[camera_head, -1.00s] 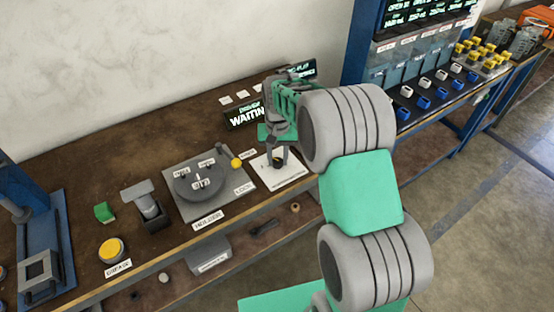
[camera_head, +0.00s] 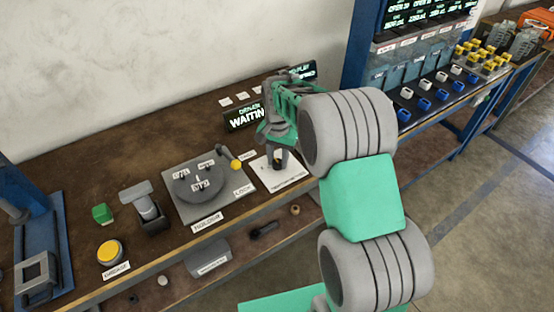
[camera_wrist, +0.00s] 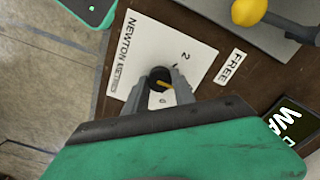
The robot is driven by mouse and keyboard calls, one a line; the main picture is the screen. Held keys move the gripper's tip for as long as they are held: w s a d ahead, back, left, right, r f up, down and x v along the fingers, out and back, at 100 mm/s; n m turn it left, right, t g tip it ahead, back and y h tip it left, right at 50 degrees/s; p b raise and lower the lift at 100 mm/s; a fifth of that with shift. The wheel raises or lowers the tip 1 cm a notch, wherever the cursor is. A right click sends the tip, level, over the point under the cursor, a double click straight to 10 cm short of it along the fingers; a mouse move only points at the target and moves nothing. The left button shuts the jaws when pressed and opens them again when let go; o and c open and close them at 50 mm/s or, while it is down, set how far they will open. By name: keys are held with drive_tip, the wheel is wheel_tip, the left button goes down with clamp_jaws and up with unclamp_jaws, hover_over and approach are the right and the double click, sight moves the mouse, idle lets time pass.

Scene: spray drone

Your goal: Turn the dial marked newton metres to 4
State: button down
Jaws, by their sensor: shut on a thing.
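The dial (camera_wrist: 162,80) is a small dark round knob with a yellow pointer line. It stands on a white plate (camera_wrist: 135,45) printed "NEWTON METRES" in the wrist view. The digits 2 and 0 show beside the knob; other marks are hidden by my fingers. In the head view the plate (camera_head: 268,181) lies near the bench's front edge, right of the grey holder. My gripper (camera_wrist: 166,88) is shut on the dial, with one finger on each side of it. In the head view my gripper (camera_head: 280,162) points down over the plate.
A grey holder plate (camera_head: 222,207) with a round disc and a yellow-knobbed lever (camera_head: 235,164) sits left of the dial. A "WAITING" display (camera_head: 245,117) stands behind. A yellow button (camera_head: 109,252) is farther left. A "FREE" label (camera_wrist: 229,66) lies beside the dial plate.

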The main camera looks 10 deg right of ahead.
sight(278, 162)
drive_tip(key=c, duration=1)
unclamp_jaws()
drive_tip(key=shift+c, duration=0.2)
wheel_tip(278, 162, up, 8)
drive_tip(key=shift+f+b, duration=0.1)
drive_tip(key=shift+b, duration=0.4)
